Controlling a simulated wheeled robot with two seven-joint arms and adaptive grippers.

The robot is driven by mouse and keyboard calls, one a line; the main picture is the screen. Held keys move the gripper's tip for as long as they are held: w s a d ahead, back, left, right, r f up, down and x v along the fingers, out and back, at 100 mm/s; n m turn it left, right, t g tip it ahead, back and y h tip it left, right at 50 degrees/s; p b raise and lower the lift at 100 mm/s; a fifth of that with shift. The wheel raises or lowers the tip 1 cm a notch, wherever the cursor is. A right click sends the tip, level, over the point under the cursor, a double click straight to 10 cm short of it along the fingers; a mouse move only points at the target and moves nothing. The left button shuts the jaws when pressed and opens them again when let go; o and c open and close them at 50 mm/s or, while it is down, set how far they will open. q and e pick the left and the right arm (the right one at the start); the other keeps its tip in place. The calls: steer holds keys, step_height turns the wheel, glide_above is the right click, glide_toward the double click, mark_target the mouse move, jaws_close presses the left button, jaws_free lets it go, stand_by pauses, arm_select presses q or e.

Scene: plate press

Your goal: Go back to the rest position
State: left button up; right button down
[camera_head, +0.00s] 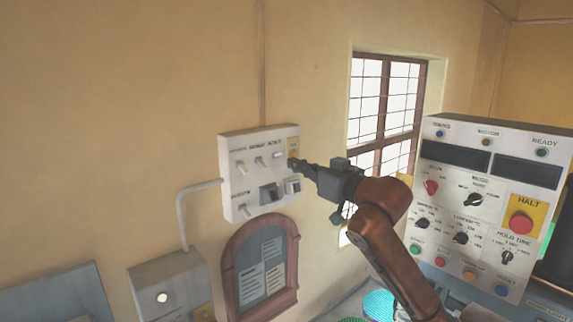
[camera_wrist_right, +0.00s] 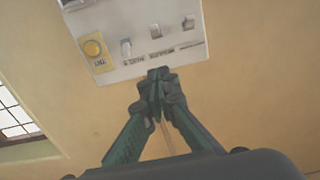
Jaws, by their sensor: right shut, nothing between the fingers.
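My right gripper (camera_head: 294,163) is at the white switch box (camera_head: 237,184) on the wall, near its right edge. In the right wrist view the gripper (camera_wrist_right: 158,75) is shut and empty, with its fingertips over the lower edge of the switch box (camera_wrist_right: 135,62) as pictured. I cannot tell whether they touch it. A yellow button plate (camera_wrist_right: 94,50) shows beside the fingers there, and its edge shows just above the fingertips in the head view (camera_head: 293,144). My left gripper is not in view.
A control panel (camera_head: 480,215) with knobs, dark displays and a red HALT button (camera_head: 521,222) stands at the right, beside my right arm. A grey box (camera_head: 168,285) and a brown-framed notice board (camera_head: 261,268) are below the switch box. A barred window (camera_head: 385,100) is behind the arm.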

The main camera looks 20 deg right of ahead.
steer(key=shift+s+d+f, duration=0.1)
steer(key=shift+s, duration=0.1)
stand_by(0.3)
steer(key=shift+f, duration=0.1)
